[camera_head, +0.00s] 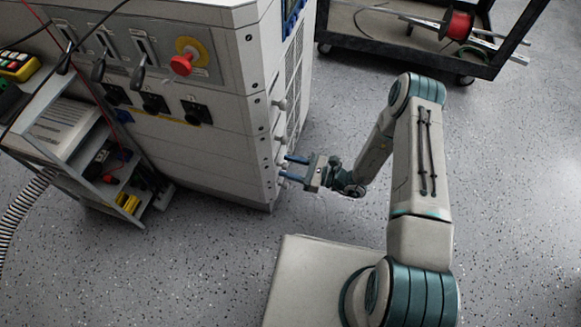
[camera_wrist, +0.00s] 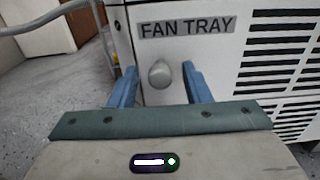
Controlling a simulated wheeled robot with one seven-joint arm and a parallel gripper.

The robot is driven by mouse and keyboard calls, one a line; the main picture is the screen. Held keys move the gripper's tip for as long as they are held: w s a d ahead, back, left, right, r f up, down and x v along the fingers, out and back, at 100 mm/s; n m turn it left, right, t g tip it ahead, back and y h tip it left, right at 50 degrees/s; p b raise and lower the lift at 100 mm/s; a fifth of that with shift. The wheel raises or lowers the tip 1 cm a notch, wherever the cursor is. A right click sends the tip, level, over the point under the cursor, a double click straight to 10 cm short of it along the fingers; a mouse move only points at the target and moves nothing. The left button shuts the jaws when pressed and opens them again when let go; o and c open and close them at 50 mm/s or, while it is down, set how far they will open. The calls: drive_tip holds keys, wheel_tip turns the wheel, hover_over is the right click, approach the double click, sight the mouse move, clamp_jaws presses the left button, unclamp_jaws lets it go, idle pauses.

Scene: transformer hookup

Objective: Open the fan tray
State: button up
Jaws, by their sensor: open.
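The fan tray (camera_wrist: 215,65) is a pale grey front panel with a dark "FAN TRAY" label, seen in the wrist view. A round grey knob (camera_wrist: 160,74) sticks out of it below the label. My gripper (camera_wrist: 157,80) is open, with its two blue fingers on either side of the knob; I cannot tell whether they touch it. In the head view my gripper (camera_head: 287,168) reaches the lower right side of the grey cabinet (camera_head: 220,158). The knob at the fingers is hard to make out there.
Other knobs (camera_head: 281,104) stick out of the cabinet side above my gripper. Slotted vents (camera_wrist: 280,60) lie right of the knob. A shelf cart (camera_head: 75,150) stands at the left, and a dark cart with a red spool (camera_head: 459,26) at the top right. Speckled floor is open to the right.

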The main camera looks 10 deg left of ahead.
clamp_jaws()
drive_tip(key=s+d, duration=0.1)
drive_tip(key=d, duration=1.9)
drive_tip(key=shift+s, duration=0.3)
unclamp_jaws()
drive_tip(key=shift+d, duration=0.25)
drive_tip(key=shift+a, duration=0.25)
drive_tip(key=s+d+p, duration=0.1)
drive_tip(key=d+p, duration=0.1)
drive_tip(key=d, duration=1.2)
drive_tip(key=shift+p, duration=0.3)
